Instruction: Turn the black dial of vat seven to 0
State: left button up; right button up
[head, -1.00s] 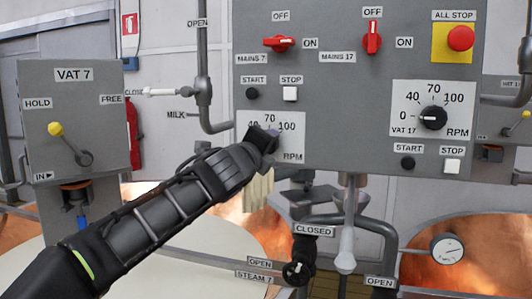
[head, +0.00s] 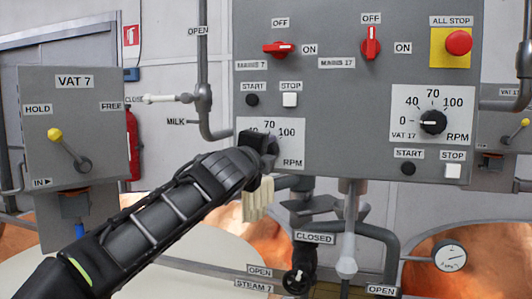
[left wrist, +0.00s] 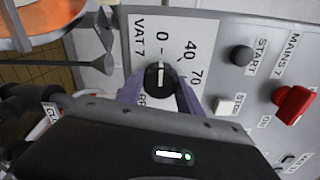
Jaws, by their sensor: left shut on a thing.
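The black dial (left wrist: 160,79) of vat seven sits on a white plate (left wrist: 150,32) marked VAT 7, with 0, 40 and 70 visible in the left wrist view. Its white line appears lined up with the 0 mark. My left gripper (left wrist: 160,94) is shut on the dial, one finger on each side. In the head view my left gripper (head: 262,146) covers the dial and the left part of its plate (head: 291,151). My right gripper is not in view.
Above the dial are a black start button (head: 252,100), a white stop button (head: 290,100) and the red mains 7 switch (head: 279,49). Vat 17's dial (head: 433,122) is to the right. Pipes and a steam valve (head: 298,280) lie below the panel.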

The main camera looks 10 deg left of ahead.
pick_arm(q)
jog(key=o, duration=1.4)
jog(key=shift+s, duration=0.1)
jog(key=s+b, duration=0.2)
jog(key=s, duration=0.5)
jog(key=shift+s+a, duration=0.3)
